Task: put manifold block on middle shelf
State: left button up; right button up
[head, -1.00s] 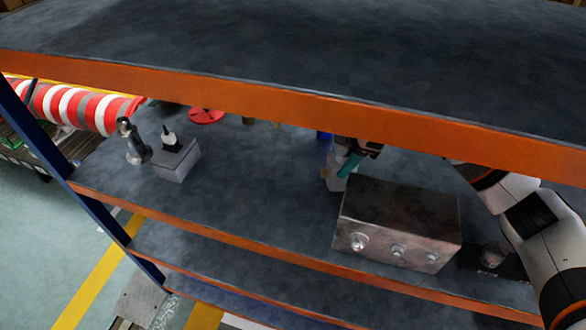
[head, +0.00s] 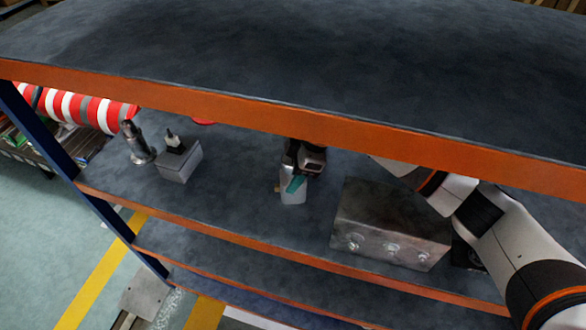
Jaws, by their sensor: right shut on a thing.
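My right gripper (head: 296,184) reaches in from the right under the top shelf. Its teal fingers are shut on a small pale grey block, which I take as the manifold block (head: 291,197). The fingers and gripper body hide its upper part. The block is over the middle shelf (head: 240,190), left of a large metal box; I cannot tell if it touches the surface. My left gripper is not in view.
The large metal box (head: 388,225) with round fittings stands at the shelf's front right, close to my right arm. Shelf between is clear. The top shelf's orange edge (head: 230,110) hangs above.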

jog(key=shift+r, duration=0.1)
jog(key=o, duration=1.1)
jog(key=shift+c, duration=0.2)
jog(key=b+v, duration=0.1)
jog(key=v, duration=0.4)
jog(key=shift+d+r, duration=0.1)
jog(key=w+d+b, duration=0.1)
jog(key=d+b, duration=0.3)
jog(key=d, duration=1.5)
jog(key=shift+w+d, duration=0.2)
jog(key=shift+d, duration=0.2)
